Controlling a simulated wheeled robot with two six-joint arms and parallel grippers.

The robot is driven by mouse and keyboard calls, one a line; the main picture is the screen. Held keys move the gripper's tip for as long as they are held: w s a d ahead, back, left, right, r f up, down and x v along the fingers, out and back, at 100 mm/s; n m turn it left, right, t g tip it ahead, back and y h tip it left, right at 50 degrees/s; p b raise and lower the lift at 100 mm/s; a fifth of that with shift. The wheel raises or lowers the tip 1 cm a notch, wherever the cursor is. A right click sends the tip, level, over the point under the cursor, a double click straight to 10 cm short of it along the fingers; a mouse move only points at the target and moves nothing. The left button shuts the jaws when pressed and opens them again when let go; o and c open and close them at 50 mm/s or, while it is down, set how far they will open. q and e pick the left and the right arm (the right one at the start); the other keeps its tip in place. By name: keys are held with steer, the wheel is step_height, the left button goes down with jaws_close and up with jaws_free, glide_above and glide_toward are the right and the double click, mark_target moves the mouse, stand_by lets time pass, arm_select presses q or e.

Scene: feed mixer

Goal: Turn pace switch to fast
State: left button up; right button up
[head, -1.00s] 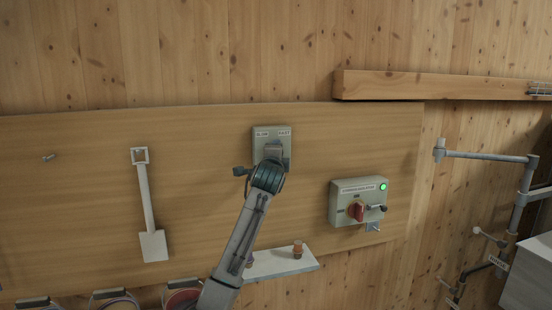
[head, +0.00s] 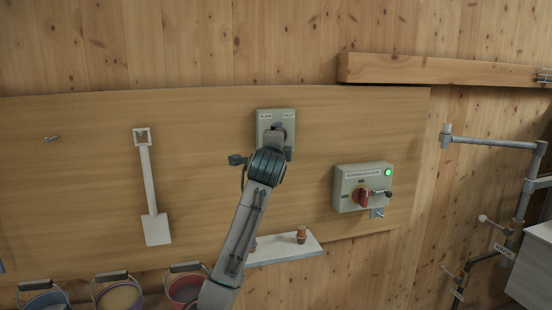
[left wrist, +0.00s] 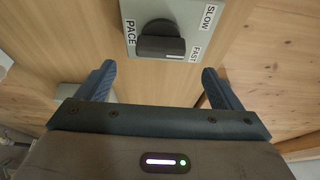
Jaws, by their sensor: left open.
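The pace switch is a pale box (head: 263,125) on the wooden board, marked SLOW at left and FAST at right in the head view. My left gripper (head: 262,158) is in front of its lower part and hides most of the knob. In the left wrist view the dark knob (left wrist: 160,43) has a bar lying across the picture, its right end near the FAST label. My left gripper (left wrist: 160,85) is open there, its two blue fingers apart on either side below the knob, not visibly touching it. My right gripper is not in view.
A grey box with a red knob (head: 362,197) and a green light is mounted to the right. A white shovel (head: 150,190) hangs at left. A small shelf (head: 285,250) and several buckets (head: 118,295) are below. Pipes (head: 490,141) stand at far right.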

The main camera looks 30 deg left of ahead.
arm_select(q)
steer(key=shift+b+v, duration=0.5)
steer(key=shift+v, duration=1.35)
